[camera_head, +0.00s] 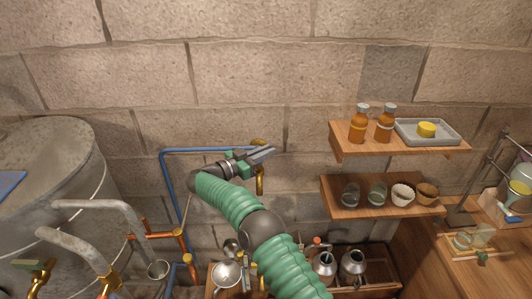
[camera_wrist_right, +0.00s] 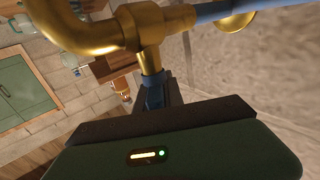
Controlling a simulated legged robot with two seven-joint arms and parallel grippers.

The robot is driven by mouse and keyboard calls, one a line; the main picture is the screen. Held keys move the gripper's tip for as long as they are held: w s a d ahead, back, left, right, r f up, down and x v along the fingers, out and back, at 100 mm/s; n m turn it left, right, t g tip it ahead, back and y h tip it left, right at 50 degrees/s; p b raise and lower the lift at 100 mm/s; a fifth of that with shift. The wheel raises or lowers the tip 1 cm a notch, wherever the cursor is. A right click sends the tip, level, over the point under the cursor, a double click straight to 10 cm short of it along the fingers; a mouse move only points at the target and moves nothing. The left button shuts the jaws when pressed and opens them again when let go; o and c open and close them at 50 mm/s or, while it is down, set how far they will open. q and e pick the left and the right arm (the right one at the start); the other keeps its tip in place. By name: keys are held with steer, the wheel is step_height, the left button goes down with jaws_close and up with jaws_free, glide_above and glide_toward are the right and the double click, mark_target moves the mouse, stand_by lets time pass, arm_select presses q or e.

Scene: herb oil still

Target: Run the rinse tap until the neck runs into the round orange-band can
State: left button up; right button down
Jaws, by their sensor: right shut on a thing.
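The brass rinse tap (camera_head: 260,183) hangs on the wall at the end of a blue pipe, its spout bent downward. My right gripper (camera_head: 262,156) is at the top of the tap. In the right wrist view the brass tap body (camera_wrist_right: 150,30) fills the upper left, and a dark blue handle (camera_wrist_right: 154,92) below it is held in my shut right gripper. Two metal cans with dark necks, the left (camera_head: 323,266) and the right (camera_head: 352,265), stand low behind my arm. I cannot make out an orange band or any water. My left gripper is not in view.
A blue pipe (camera_head: 205,151) runs along the stone wall. A metal pan (camera_head: 226,273) is low, left of my arm. Shelves (camera_head: 400,143) with bottles and cups are at right. A large metal vessel (camera_head: 50,170) and grey pipes (camera_head: 90,205) stand at left.

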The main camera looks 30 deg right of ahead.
steer(key=c, duration=1.5)
jaws_free()
steer(key=shift+w, duration=0.15)
steer(key=shift+o, duration=0.2)
steer(key=shift+a, duration=0.15)
